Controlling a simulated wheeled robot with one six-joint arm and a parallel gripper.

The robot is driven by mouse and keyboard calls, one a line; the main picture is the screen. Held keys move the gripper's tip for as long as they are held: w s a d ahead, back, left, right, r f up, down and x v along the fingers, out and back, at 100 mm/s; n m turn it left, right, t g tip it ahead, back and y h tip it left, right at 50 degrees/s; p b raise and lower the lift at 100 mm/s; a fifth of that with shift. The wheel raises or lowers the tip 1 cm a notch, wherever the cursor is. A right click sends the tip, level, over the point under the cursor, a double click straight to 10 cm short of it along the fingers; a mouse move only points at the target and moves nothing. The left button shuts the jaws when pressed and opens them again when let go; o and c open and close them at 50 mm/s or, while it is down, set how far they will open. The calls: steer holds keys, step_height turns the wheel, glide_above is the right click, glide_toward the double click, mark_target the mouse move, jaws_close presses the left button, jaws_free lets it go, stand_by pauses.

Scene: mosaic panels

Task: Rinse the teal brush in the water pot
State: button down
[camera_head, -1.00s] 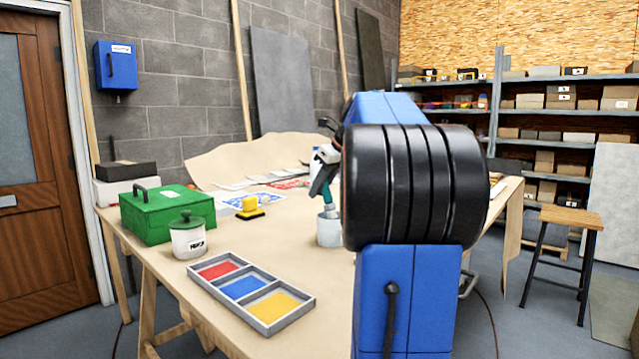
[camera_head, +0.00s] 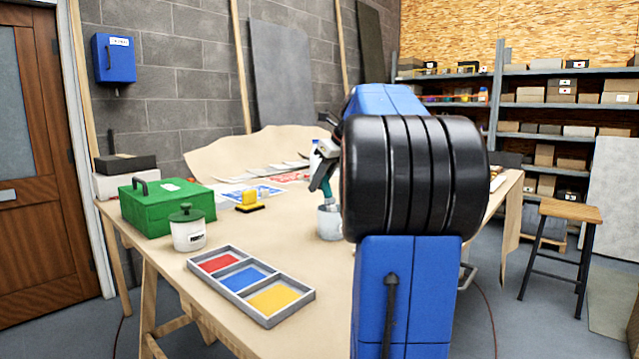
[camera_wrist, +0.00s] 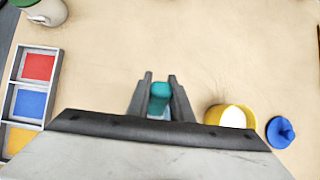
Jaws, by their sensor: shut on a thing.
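My gripper (camera_head: 323,174) is shut on the teal brush (camera_head: 327,191) above the table. The brush hangs down, slightly tilted, with its lower end at the mouth of the light grey pot (camera_head: 329,224). I cannot tell how deep its tip sits in the pot. In the wrist view the teal handle (camera_wrist: 159,97) is between the two fingers of my gripper (camera_wrist: 158,82). The grey pot is not clearly seen there; my gripper hides the area below the brush. My arm covers the pot's right side in the head view.
A tray (camera_head: 225,285) with red, blue and yellow compartments lies at the front. A lidded jar (camera_head: 188,236) and green box (camera_head: 150,215) stand left. A yellow tool (camera_head: 250,202) lies behind. The wrist view shows a yellow-rimmed pot (camera_wrist: 247,110) and blue lid (camera_wrist: 281,133).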

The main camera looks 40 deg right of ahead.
steer(key=shift+f, duration=0.45)
stand_by(0.9)
steer(key=shift+r, duration=3.55)
